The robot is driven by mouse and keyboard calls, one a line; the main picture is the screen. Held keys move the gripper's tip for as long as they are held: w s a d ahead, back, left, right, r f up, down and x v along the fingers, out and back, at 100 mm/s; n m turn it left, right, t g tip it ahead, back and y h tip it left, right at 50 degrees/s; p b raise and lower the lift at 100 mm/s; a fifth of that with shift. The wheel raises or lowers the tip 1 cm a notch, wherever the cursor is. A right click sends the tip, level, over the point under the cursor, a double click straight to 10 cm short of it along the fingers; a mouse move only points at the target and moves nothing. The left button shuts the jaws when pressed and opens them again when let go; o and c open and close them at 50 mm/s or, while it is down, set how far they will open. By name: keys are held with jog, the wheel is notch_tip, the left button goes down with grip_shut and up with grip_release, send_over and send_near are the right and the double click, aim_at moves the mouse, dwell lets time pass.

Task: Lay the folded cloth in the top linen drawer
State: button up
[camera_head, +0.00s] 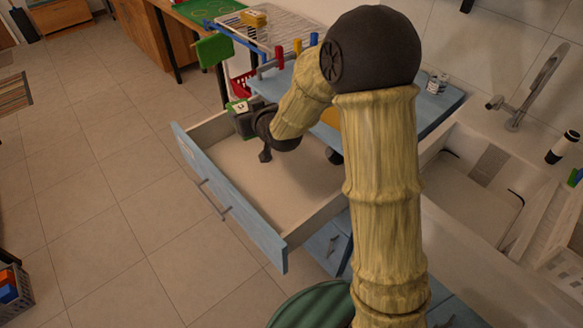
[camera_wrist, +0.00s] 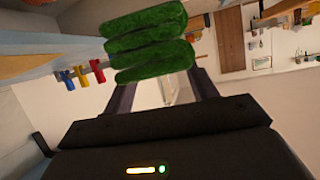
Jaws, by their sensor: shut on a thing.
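The folded green cloth (camera_wrist: 150,45) lies in several thick layers across the fingers of my gripper (camera_wrist: 160,78), which is shut on it. The top linen drawer (camera_head: 228,193) is pulled out, with a blue front and pale floor. The visible part of its floor is bare; my arm hides some of it.
A blue counter (camera_head: 440,103) with red, yellow and blue pegs (camera_head: 297,47) is behind the drawer. A sink with a tap (camera_head: 527,85) is at right. A wire rack (camera_head: 285,30) and red basket (camera_head: 241,84) are at the back.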

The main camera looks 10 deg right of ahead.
notch_tip(320, 180, down, 9)
jog(key=b, duration=0.3)
jog(key=shift+b, duration=0.3)
jog(key=shift+w+r, duration=0.1)
jog(key=shift+d+n+g+y+p, duration=0.2)
jog(key=shift+n+g+y+p, duration=0.15)
jog(key=shift+n+y, duration=0.25)
jog(key=shift+d+n+g+y+p, duration=0.2)
jog(key=shift+n+g+y+p, duration=0.05)
jog(key=shift+n+g+y, duration=0.3)
notch_tip(320, 180, down, 6)
jog(key=shift+b, duration=0.45)
jog(key=shift+w+f, duration=0.1)
jog(key=shift+f, duration=1.9)
